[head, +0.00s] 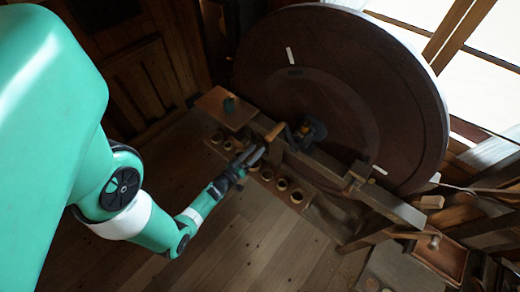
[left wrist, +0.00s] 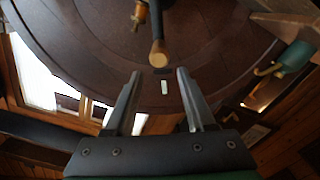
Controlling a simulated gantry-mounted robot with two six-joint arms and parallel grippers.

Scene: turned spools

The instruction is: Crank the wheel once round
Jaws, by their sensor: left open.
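The big dark brown wheel (head: 350,95) stands upright with a pale rim and small white marks on its face. It fills the top of the left wrist view (left wrist: 90,40). A crank with a wooden handle (head: 275,132) sits in front of the wheel near its middle. In the left wrist view the handle (left wrist: 158,54) points nearly end-on at the camera. My left gripper (head: 250,158) is open and empty near the handle. Its two fingers (left wrist: 160,74) point toward the wheel, with the handle's end showing just above the gap. I cannot tell whether they touch it. My right gripper is not in view.
A wooden beam (head: 325,165) runs in front of the wheel. Several round cups (head: 282,184) line a low shelf. A tray (head: 440,255) with a mallet is at lower right. Floor (head: 250,245) is clear.

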